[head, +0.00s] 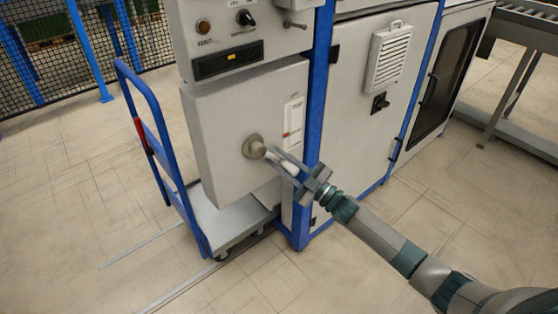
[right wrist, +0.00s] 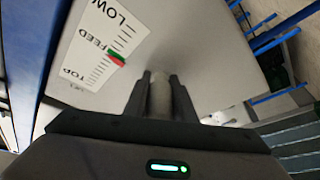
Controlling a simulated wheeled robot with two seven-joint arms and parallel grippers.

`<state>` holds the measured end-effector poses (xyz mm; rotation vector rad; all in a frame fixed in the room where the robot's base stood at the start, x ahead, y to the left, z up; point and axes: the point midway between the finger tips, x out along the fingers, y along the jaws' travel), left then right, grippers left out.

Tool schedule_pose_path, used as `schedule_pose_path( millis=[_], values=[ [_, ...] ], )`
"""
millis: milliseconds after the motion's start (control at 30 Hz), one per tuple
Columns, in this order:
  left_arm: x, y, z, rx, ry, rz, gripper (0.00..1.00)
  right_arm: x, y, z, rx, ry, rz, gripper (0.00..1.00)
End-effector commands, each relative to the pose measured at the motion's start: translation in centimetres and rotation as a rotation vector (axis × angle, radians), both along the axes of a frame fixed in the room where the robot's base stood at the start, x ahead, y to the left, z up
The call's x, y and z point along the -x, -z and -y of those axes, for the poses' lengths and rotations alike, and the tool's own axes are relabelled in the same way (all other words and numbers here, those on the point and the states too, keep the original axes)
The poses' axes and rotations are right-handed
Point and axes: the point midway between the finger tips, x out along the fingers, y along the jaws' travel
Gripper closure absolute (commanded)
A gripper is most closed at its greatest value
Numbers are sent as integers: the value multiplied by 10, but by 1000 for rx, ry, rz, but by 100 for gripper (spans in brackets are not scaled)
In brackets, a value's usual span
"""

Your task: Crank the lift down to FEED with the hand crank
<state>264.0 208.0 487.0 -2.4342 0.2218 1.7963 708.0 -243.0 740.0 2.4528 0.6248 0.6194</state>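The hand crank's round hub (head: 254,147) sits on the front of a grey lift box (head: 225,120). My right gripper (head: 288,166) reaches it from the right. Its fingers lie on both sides of the pale crank grip (head: 290,168), and the right wrist view shows the grip (right wrist: 160,95) held between the two fingers. A white scale (head: 292,118) is on the box. In the right wrist view the scale (right wrist: 98,45) reads LOW, FEED and TOP. A red pointer (right wrist: 117,62) lies against a green mark (right wrist: 114,53) near FEED, on its TOP side. My left gripper is out of view.
A control panel with a lamp (head: 203,27) and a black knob (head: 245,17) is above the box. A blue-framed cart (head: 160,130) stands at the left. A grey cabinet (head: 365,130) with blue posts is behind the crank. Open tiled floor lies in front.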

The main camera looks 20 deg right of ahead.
Motion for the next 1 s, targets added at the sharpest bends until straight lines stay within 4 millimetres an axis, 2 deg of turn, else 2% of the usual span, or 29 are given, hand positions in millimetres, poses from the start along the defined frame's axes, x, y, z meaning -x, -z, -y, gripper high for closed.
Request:
schedule_pose_path(
  millis=[33, 67, 567, 767, 1000],
  values=[
    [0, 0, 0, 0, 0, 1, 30, -1, -2, 2, -1, 3, 2, 65],
    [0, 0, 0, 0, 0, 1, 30, -1, -2, 2, -2, 2, 1, 59],
    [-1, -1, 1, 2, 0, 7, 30, 6, 3, 4, 0, 1, -1, 59],
    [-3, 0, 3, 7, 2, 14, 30, 25, 10, 16, 0, 0, -2, 59],
    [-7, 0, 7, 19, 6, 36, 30, 60, 25, 42, 2, 2, -3, 59]
  ],
)
